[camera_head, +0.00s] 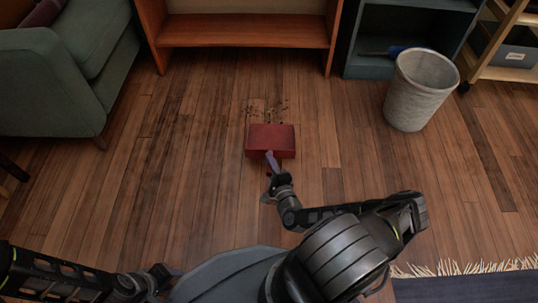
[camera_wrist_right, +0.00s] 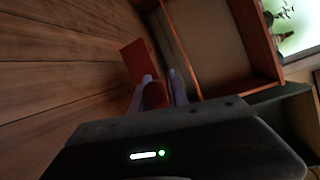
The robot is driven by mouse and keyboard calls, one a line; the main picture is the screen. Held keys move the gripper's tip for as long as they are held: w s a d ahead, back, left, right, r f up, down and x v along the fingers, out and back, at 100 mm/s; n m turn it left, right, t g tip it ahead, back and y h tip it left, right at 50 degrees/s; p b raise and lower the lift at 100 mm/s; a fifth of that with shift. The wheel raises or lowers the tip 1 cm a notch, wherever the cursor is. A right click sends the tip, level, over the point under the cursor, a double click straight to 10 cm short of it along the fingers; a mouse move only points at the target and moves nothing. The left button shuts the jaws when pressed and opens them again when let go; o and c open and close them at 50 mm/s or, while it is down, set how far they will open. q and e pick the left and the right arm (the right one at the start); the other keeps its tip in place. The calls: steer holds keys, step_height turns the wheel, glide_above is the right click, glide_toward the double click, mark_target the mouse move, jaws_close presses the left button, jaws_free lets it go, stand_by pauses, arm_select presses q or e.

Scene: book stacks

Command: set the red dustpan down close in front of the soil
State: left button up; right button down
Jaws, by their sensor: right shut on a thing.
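The red dustpan (camera_head: 270,143) is low over or on the floor in the middle of the head view; I cannot tell whether it touches. Dark crumbs of soil (camera_head: 264,111) lie scattered just beyond its far edge. My right gripper (camera_head: 271,163) is shut on the dustpan's handle at its near side. In the right wrist view the dustpan (camera_wrist_right: 139,61) extends away from the fingers, and its rounded red handle end (camera_wrist_right: 156,95) sits between them. My left gripper (camera_head: 170,273) is at the bottom left, far from the dustpan; its fingers are too small and dark to read.
A grey bin (camera_head: 420,88) stands to the right, before a dark shelf (camera_head: 362,66). A wooden bookcase (camera_head: 240,33) is behind the soil. A green sofa (camera_head: 60,85) is at left, a fringed rug (camera_head: 470,288) at bottom right.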

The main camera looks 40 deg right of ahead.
steer(key=shift+r, duration=0.15)
step_height(320, 180, down, 6)
steer(key=b, duration=0.3)
steer(key=shift+f+b, duration=1.25)
steer(key=shift+f, duration=0.85)
steer(key=shift+r, duration=0.1)
steer(key=c, duration=1.3)
jaws_free()
